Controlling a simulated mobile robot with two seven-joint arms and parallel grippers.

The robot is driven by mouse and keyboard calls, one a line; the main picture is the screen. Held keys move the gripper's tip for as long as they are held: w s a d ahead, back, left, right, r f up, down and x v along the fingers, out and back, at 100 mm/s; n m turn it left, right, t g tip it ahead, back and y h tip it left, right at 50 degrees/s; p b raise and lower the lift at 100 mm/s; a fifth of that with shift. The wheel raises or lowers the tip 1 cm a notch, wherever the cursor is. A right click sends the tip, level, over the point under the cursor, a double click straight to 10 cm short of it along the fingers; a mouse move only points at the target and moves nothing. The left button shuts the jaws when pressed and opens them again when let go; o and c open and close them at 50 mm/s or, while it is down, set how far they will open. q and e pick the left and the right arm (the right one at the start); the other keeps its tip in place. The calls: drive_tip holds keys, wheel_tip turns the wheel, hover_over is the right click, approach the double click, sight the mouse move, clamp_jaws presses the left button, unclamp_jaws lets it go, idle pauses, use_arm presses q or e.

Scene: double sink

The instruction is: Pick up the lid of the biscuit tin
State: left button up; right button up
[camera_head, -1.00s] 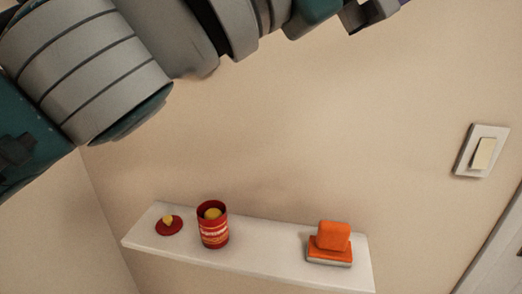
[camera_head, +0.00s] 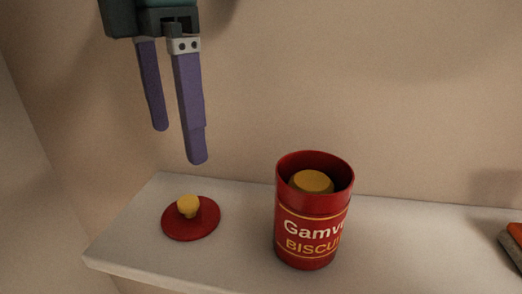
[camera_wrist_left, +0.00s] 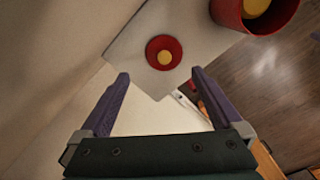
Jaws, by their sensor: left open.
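The red round lid with a yellow knob (camera_head: 205,222) lies flat on the shelf, knob up, to the left of the tin. It also shows in the left wrist view (camera_wrist_left: 153,47), ahead of and between the fingertips. The red biscuit tin (camera_head: 290,252) stands upright and uncovered, with something yellow inside; it shows in part in the left wrist view (camera_wrist_left: 225,12). My left gripper (camera_head: 178,147) is open and empty, pointing down above the lid and apart from it. My right gripper is not in view.
The white shelf (camera_head: 140,245) holds these things and ends just left of the lid. The wall (camera_head: 400,100) rises behind it. An orange object (camera_head: 515,236) is cut off at the right edge. The shelf is clear between tin and orange object.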

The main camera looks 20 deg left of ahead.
use_arm(q)
hover_over(189, 198)
drive_tip(key=f, duration=0.4)
drive_tip(key=shift+s+d+f, duration=0.1)
drive_tip(key=shift+d+f, duration=0.1)
drive_tip(key=shift+f, duration=0.15)
wheel_tip(189, 198, down, 5)
drive_tip(key=shift+a+f, duration=0.1)
drive_tip(key=shift+a, duration=0.05)
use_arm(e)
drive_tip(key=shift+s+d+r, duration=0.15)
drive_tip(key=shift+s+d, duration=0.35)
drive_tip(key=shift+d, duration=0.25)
use_arm(q)
drive_tip(key=shift+c, duration=0.4)
drive_tip(key=c, duration=1)
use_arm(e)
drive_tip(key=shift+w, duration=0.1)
use_arm(q)
drive_tip(key=shift+o, duration=0.2)
drive_tip(key=shift+p, duration=0.3)
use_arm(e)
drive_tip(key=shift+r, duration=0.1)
